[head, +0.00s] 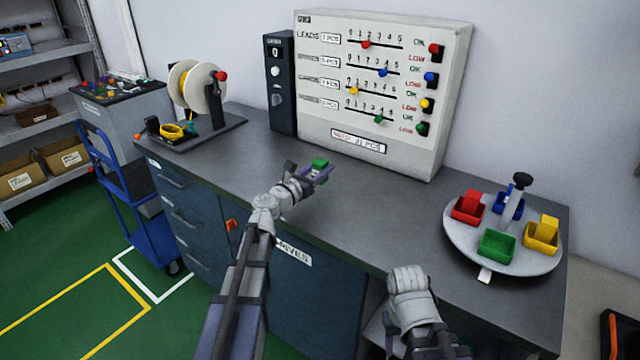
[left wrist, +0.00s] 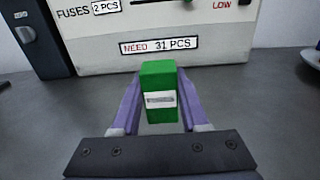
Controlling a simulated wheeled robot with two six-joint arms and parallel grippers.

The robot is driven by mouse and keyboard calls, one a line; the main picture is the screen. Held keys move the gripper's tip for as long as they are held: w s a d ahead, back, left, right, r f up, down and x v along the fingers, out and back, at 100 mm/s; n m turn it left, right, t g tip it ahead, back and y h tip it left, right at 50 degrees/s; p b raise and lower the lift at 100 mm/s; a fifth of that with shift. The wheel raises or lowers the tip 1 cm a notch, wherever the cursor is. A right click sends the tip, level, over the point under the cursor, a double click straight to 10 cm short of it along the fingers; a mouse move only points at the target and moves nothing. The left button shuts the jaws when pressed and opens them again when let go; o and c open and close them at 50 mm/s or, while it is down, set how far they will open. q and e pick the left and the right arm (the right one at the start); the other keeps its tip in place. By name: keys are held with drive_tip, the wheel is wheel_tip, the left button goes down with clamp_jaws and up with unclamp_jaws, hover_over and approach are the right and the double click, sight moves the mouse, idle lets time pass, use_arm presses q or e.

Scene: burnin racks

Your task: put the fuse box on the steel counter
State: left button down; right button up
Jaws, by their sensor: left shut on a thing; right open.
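A small green box with a white label (left wrist: 160,100), likely the fuse box, is between the two purple fingers of my left gripper (left wrist: 158,112). In the head view the green box (head: 320,163) is at the tip of my left gripper (head: 316,174), over the grey steel counter (head: 235,160), in front of the white panel. My left gripper is shut on it. I cannot tell whether the box touches the counter top. My right gripper (head: 407,280) is at the counter's front edge, empty; its fingers are hard to make out.
The white panel with sliders (head: 385,80) and a dark blue unit (head: 281,85) stand at the back. A spool stand (head: 205,128) is left. A round tray (head: 462,238) with red, blue, yellow and green bins is right. Counter between is clear. A blue trolley (head: 130,215) stands left.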

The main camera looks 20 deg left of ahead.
use_arm(q)
wheel_tip(320, 180, down, 4)
drive_tip(key=b, duration=0.3)
drive_tip(key=shift+r, duration=0.25)
drive_tip(key=shift+c, duration=2.1)
unclamp_jaws()
drive_tip(key=shift+r, duration=0.1)
drive_tip(key=v, duration=1.2)
